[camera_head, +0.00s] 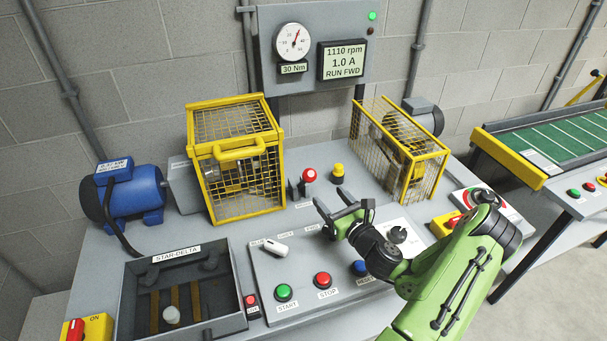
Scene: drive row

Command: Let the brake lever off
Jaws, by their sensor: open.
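A red knob (309,175) stands on the bench between the two yellow cages, with a small label at its foot too small to read surely. It looks like the brake lever's end; its shaft and lever position are hard to make out. My gripper (334,202) is open and empty, in front of the red knob and a little to its right in the picture, apart from it. The display (343,61) reads 1110 rpm, 1.0 A, RUN FWD. The dial gauge (292,42) has a 30 Nm label below it.
A yellow mesh guard (235,160) stands left, another (400,150) right. A yellow knob (338,172) is beside the red one. In front lie a white selector handle (275,250), green START (284,292) and red STOP (323,280) buttons. A blue motor (125,195) sits far left.

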